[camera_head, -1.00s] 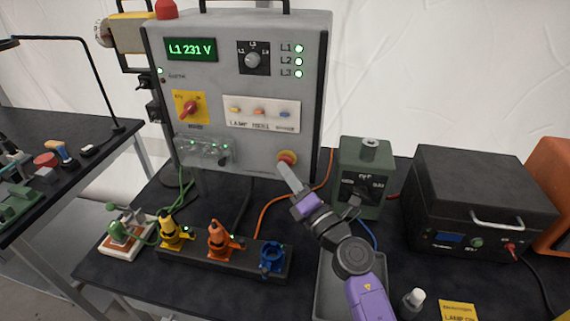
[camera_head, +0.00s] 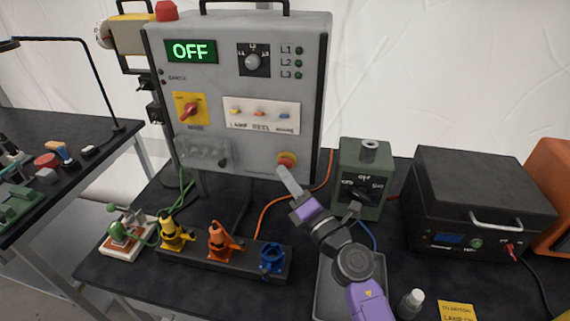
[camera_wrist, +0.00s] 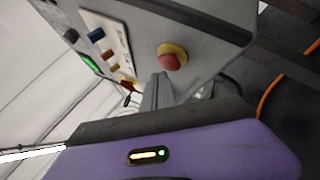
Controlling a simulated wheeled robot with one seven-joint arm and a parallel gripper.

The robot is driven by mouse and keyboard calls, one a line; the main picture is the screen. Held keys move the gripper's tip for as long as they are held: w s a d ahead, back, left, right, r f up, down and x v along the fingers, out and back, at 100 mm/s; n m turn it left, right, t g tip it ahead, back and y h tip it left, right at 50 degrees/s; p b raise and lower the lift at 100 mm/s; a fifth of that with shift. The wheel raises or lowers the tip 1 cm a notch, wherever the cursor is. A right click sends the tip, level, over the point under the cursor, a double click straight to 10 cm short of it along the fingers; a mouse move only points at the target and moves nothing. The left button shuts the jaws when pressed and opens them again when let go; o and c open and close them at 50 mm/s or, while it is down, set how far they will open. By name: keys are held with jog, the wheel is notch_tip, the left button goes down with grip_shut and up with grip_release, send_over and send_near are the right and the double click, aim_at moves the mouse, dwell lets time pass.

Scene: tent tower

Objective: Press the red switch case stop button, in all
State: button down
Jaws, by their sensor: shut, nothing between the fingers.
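The red stop button (camera_head: 287,158) sits on a yellow collar at the lower right of the grey switch case (camera_head: 225,120). In the wrist view the red button (camera_wrist: 170,58) is in clear sight, with my gripper (camera_wrist: 158,80) just in front of and below it. In the head view my gripper (camera_head: 284,173) is shut and empty, its tip a little below the button and apparently apart from it.
A row of yellow, orange and blue connectors (camera_head: 218,241) stands on the black table in front of the case. A green box (camera_head: 363,178) and a black case (camera_head: 479,203) stand to the right. A grey tray (camera_head: 327,285) lies beneath my arm.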

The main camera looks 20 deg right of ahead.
jog(key=shift+s+a, duration=0.2)
jog(key=shift+s+a+p, duration=0.25)
jog(key=shift+s+a, duration=0.5)
jog(key=shift+s, duration=0.25)
jog(key=shift+s+a+p, duration=0.2)
jog(key=shift+s+a, duration=0.55)
jog(key=shift+s, duration=0.25)
